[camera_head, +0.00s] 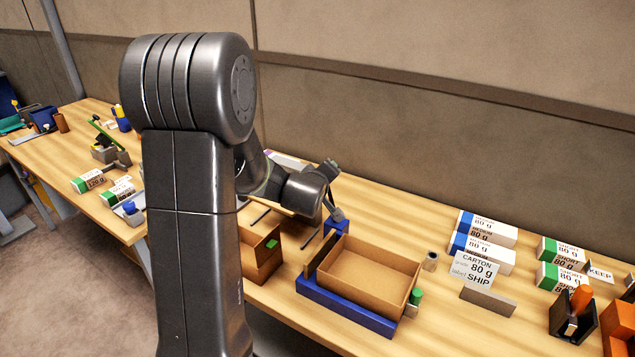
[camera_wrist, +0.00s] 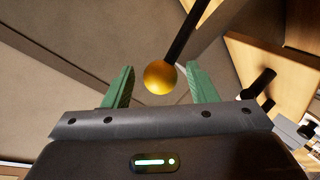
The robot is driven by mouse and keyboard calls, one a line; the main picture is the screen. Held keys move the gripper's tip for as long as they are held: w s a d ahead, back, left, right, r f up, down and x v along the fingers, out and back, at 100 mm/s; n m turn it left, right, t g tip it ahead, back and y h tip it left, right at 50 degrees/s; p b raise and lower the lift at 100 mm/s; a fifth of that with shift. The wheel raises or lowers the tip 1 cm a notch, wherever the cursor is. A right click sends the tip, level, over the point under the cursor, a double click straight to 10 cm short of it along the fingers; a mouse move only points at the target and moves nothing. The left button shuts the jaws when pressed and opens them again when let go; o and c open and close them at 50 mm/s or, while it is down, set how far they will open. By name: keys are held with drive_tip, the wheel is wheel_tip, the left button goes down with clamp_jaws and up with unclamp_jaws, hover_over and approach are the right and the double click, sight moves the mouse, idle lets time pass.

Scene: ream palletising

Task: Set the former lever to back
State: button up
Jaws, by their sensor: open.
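The lever shows in the wrist view as a black rod (camera_wrist: 187,32) with a yellow ball knob (camera_wrist: 160,77) at its end. My gripper (camera_wrist: 160,84) is open, with one green finger on each side of the knob and a gap on both sides. In the head view my gripper (camera_head: 331,170) is above a blue block (camera_head: 335,227) from which a dark lever rod (camera_head: 332,201) rises. The knob cannot be made out there. The open brown carton (camera_head: 365,278) sits on the blue former (camera_head: 345,312) in front of the block.
A sign (camera_head: 474,272) reading carton 80 g, ship stands right of the carton. Several paper reams (camera_head: 486,228) lie behind and right of it. Another brown box (camera_head: 263,259) is at left, partly hidden by my arm. A wall closes the back.

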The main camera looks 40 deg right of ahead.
drive_tip(key=v, duration=1.2)
drive_tip(key=shift+s+a+b, duration=0.2)
drive_tip(key=shift+s+b, duration=0.05)
drive_tip(key=shift+b, duration=0.05)
drive_tip(key=shift+r, duration=0.1)
